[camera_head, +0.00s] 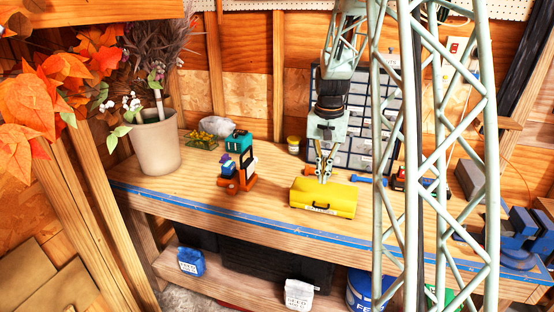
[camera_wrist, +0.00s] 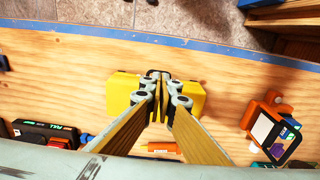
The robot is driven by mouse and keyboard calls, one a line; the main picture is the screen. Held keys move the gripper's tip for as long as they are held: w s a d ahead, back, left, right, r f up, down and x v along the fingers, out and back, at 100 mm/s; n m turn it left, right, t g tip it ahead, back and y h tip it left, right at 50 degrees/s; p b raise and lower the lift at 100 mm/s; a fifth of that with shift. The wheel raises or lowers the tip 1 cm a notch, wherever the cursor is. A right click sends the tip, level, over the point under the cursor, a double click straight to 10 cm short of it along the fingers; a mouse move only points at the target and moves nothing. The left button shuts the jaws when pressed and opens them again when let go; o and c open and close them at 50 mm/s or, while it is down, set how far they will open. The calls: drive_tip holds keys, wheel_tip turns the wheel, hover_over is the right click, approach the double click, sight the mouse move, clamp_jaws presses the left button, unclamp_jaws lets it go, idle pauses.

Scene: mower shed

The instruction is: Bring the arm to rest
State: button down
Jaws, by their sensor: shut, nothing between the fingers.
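My gripper (camera_head: 325,176) hangs from my arm over the wooden workbench, pointing down. In the wrist view my gripper (camera_wrist: 160,76) has its fingertips together with nothing between them. A yellow toolbox (camera_head: 322,199) with a dark handle stands on the bench just under the fingertips. It also shows in the wrist view (camera_wrist: 120,94), partly hidden behind the fingers. I cannot tell whether the fingertips touch its top.
An orange stand (camera_head: 239,184) with blue and teal items is left of the toolbox. A planter (camera_head: 157,143) stands at the bench's left end. A drawer cabinet (camera_head: 362,140) is behind my gripper. A blue vise (camera_head: 520,236) is at the right. Bench (camera_head: 270,197) between stand and toolbox is clear.

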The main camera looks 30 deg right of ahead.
drive_tip(key=s+a+r+n+b, duration=0.1)
drive_tip(key=s+a+r+n, duration=0.1)
drive_tip(key=s+a+r, duration=0.4)
drive_tip(key=s+a+r+n+t+b, duration=0.1)
drive_tip(key=s+a+r+b, duration=0.15)
drive_tip(key=a, duration=0.65)
drive_tip(key=s+a+r+n+b, duration=0.1)
drive_tip(key=s+a+r+n, duration=0.15)
drive_tip(key=a+r, duration=0.35)
drive_tip(key=s+a+f+n+t+b, duration=0.1)
drive_tip(key=s+a+n+b, duration=0.1)
drive_tip(key=s+a, duration=0.6)
drive_tip(key=s+a+f+n+t+b, duration=0.1)
drive_tip(key=s+a, duration=0.7)
drive_tip(key=s, duration=0.9)
drive_tip(key=shift+a+n+y+b, duration=0.2)
drive_tip(key=shift+n+y+b, duration=0.1)
drive_tip(key=shift+n+b, duration=0.4)
